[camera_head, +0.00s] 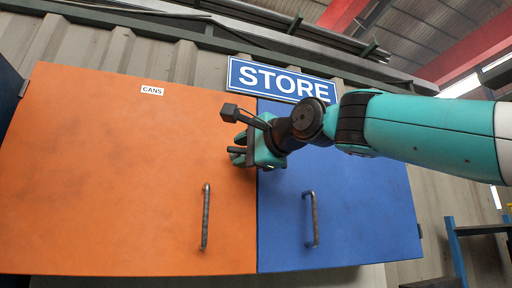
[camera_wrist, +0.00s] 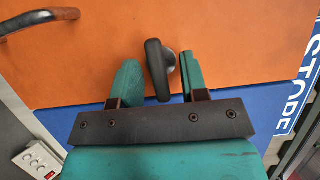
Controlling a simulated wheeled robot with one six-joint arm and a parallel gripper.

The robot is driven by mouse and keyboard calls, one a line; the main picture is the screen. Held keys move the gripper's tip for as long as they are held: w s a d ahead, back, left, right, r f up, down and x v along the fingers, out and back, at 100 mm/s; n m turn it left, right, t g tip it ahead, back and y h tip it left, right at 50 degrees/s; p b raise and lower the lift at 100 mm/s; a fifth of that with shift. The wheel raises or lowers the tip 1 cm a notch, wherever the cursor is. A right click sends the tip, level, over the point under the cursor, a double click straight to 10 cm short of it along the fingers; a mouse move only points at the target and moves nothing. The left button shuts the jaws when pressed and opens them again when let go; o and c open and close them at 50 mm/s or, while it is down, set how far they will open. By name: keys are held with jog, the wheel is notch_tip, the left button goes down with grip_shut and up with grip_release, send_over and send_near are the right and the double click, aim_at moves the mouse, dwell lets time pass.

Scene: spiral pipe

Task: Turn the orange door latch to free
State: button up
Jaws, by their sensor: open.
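The orange door (camera_head: 120,170) is flat against the blue door (camera_head: 350,190), and both look shut. Its latch (camera_wrist: 157,70) is a dark, elongated knob on a round grey base, near the door's edge. In the wrist view its long axis points across the seam towards the blue door (camera_wrist: 85,122). In the wrist view one finger of my gripper (camera_wrist: 160,62) is on each side of the latch, with a small gap on both sides.
A bar handle (camera_head: 205,217) is on the orange door, and another bar handle (camera_head: 311,219) is on the blue door. A CANS label (camera_head: 152,90) and a blue STORE sign (camera_head: 283,80) are above. A white switch panel (camera_wrist: 38,160) shows at lower left in the wrist view.

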jog(key=b+v, duration=0.5)
jog(key=v, duration=1.2)
jog(key=shift+d, duration=0.25)
jog(key=shift+f, duration=0.15)
notch_tip(320, 180, down, 29)
jog(key=w+n+g+h, duration=0.1)
jog(key=n+g+h, duration=0.3)
jog(key=n+g, duration=0.35)
jog(key=s+d+f+n+g+h, duration=0.1)
jog(key=s+f+n+g, duration=0.2)
jog(key=s+f+n, duration=0.2)
jog(key=s+d+f+n+g+h, duration=0.1)
jog(key=s+f+n, duration=0.4)
jog(key=s+f, duration=0.6)
notch_tip(320, 180, down, 7)
jog(key=d+g, duration=0.1)
jog(key=g, duration=0.1)
jog(key=shift+d+g+h, duration=0.25)
jog(key=shift+g+h, duration=0.1)
jog(key=shift+h, duration=0.05)
jog(key=shift+f, duration=0.1)
